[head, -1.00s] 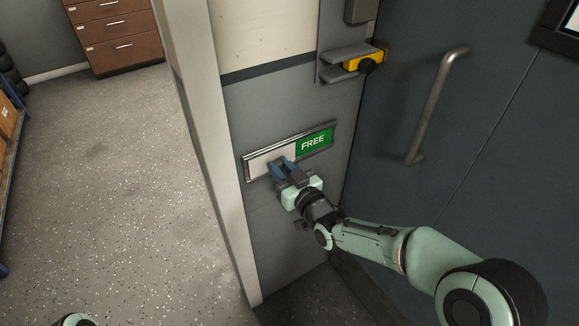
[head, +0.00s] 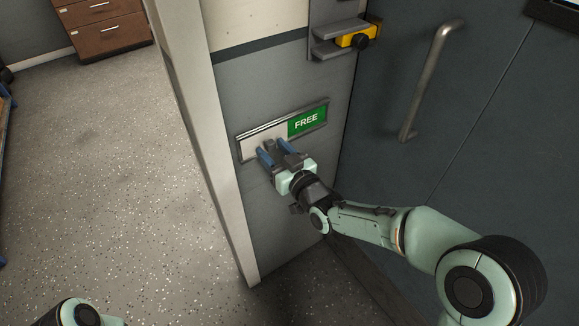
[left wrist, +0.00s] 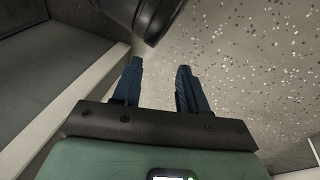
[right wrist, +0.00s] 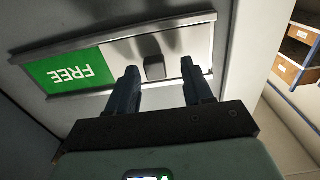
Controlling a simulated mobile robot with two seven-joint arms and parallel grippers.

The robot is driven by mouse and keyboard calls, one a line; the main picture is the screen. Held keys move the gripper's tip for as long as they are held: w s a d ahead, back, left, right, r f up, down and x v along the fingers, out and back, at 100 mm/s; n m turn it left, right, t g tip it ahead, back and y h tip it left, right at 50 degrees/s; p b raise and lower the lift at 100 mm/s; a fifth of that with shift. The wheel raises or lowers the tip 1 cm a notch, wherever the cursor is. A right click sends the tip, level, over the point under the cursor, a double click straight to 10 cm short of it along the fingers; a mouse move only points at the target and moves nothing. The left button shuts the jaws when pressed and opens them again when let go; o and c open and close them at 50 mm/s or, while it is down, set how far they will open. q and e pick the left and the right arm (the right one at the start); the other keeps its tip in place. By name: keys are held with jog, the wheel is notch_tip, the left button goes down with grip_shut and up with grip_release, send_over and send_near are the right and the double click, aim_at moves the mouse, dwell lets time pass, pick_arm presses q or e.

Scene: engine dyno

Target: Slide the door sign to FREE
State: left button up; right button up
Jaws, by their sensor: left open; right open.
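The door sign (head: 283,130) is a framed slide on the grey wall panel, showing a green FREE field at its right end and a bare light plate at its left. In the right wrist view the green FREE field (right wrist: 70,72) appears upside down at the left. A dark square knob (right wrist: 154,67) stands out from the sign's plate. My right gripper (head: 275,151) is open in front of the sign's left part. In its wrist view the fingers (right wrist: 158,75) are spread either side of the knob, with no visible grip on it. My left gripper (left wrist: 161,68) is open and empty above the speckled floor.
A dark door with a long metal handle (head: 431,80) is on the right. A yellow latch with a black knob (head: 357,38) sits on a bracket above the sign. A pale post (head: 205,150) edges the panel. Open floor and a brown drawer cabinet (head: 108,30) are at left.

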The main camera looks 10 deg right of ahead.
pick_arm(q)
jog(key=shift+s+d+r+p, duration=0.3)
jog(key=shift+s+r, duration=0.05)
jog(key=shift+s, duration=0.2)
pick_arm(e)
jog(key=v, duration=1.2)
jog(key=shift+s, duration=0.1)
